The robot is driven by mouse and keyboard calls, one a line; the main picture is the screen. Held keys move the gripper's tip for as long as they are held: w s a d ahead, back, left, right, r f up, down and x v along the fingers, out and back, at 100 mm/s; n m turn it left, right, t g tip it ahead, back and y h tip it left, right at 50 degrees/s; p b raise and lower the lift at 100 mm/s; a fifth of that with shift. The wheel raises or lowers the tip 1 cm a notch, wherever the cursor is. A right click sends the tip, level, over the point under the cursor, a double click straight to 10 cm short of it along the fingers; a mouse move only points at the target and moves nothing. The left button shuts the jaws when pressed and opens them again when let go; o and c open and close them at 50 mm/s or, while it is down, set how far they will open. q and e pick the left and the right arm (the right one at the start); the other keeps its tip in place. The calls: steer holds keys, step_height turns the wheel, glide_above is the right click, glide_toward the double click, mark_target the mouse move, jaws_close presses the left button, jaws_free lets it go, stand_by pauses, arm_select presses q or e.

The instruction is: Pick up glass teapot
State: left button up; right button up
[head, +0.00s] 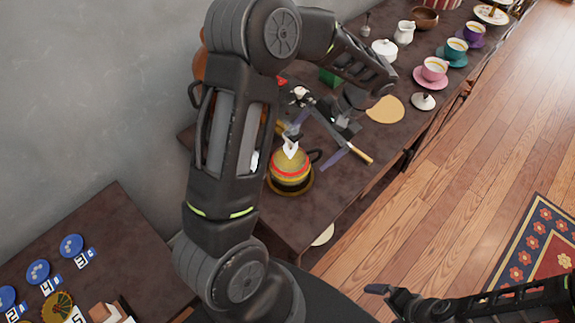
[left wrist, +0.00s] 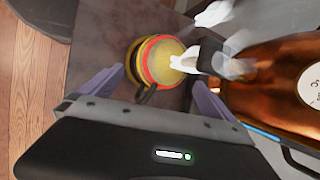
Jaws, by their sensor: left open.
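A see-through, glass-like vessel (left wrist: 236,62) with a dark band shows right of my left gripper's fingers in the left wrist view; I cannot tell for certain that it is the glass teapot. A yellow-and-red striped pot (head: 291,172) with a dark handle stands on a round mat on the dark table; it also shows in the left wrist view (left wrist: 152,60). My left gripper (head: 313,144) is open and empty, fingers spread above the table by the striped pot; they also show in the left wrist view (left wrist: 153,88). My right gripper (head: 379,289) is low, off the table; its jaw gap is unclear.
A copper pot (left wrist: 280,75) stands close beside the glass-like vessel. A wooden-handled tool (head: 352,151) lies on the table. A tan round mat (head: 385,110), white lid (head: 423,102) and pink cup (head: 433,70) stand farther along.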

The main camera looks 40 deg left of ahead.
mark_target(295, 161)
arm_select(q)
steer(key=shift+x, duration=1.35)
steer(key=p+x, duration=0.2)
steer(key=x, duration=0.2)
steer(key=shift+s+a+f, duration=0.15)
steer(key=shift+s+a, duration=0.05)
steer(key=shift+a, duration=0.1)
steer(key=shift+a+f, duration=0.1)
steer(key=shift+f, duration=0.2)
steer(key=shift+r, duration=0.1)
steer(key=c, duration=1.7)
